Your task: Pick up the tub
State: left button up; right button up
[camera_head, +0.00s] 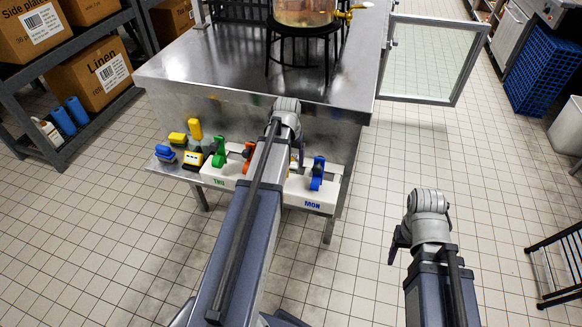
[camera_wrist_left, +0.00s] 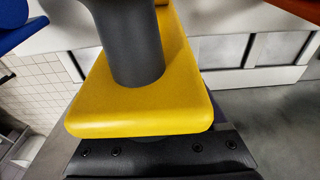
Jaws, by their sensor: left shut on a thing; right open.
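No tub can be made out for certain. In the left wrist view a yellow block (camera_wrist_left: 140,100) with a dark grey post (camera_wrist_left: 127,40) fills the middle, close to the camera. My left gripper (camera_wrist_left: 165,150) is shut on this yellow thing; its fingers are mostly hidden there. Whether the yellow thing touches the rack I cannot tell. My right gripper (camera_head: 400,243) is open and empty over bare floor at the right.
A steel table (camera_head: 190,75) carries a pot (camera_head: 303,12) on a black stand.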

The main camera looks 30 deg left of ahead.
pick_arm(q)
grip_shut()
notch_tip(320, 180, up, 16)
jog(key=p, duration=1.5)
jog(key=shift+f+p, duration=0.15)
jog(key=shift+p, duration=0.25)
